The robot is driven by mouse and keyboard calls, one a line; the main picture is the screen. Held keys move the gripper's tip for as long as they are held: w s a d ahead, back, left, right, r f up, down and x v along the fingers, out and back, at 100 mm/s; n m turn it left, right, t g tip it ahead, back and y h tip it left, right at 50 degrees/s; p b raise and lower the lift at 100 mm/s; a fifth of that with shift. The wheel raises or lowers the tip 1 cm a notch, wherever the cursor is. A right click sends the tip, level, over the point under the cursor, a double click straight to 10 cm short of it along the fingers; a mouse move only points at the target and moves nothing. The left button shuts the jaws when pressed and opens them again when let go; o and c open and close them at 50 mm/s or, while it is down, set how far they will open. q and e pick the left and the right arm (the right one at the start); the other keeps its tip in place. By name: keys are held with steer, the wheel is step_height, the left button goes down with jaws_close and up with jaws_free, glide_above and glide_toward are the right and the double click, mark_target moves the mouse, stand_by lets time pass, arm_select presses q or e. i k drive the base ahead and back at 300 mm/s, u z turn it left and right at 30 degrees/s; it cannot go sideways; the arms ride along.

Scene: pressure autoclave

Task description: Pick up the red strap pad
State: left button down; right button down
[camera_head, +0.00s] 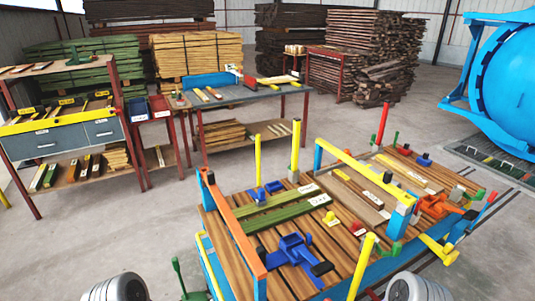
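Several small red items show, and I cannot tell for sure which one is the red strap pad. A small red piece (360,232) lies on the plank deck of the blue cart (340,293), right of a small yellow block (330,218). Another red piece (250,81) sits on the back workbench (265,93), near its right half. Neither of my grippers is in view. Only rounded grey parts, which seem to be my arms, show at the bottom edge.
The cart carries a blue clamp (293,252), an orange clamp (435,206), green boards (275,212), an orange bar (233,225) and upright yellow posts (295,150). A drawer bench (62,135) stands left, a blue autoclave (508,85) right. Floor between benches and cart is clear.

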mark_target(357, 230)
steer(key=z, duration=2.3)
steer(key=i, duration=2.2)
steer(key=u, duration=2.8)
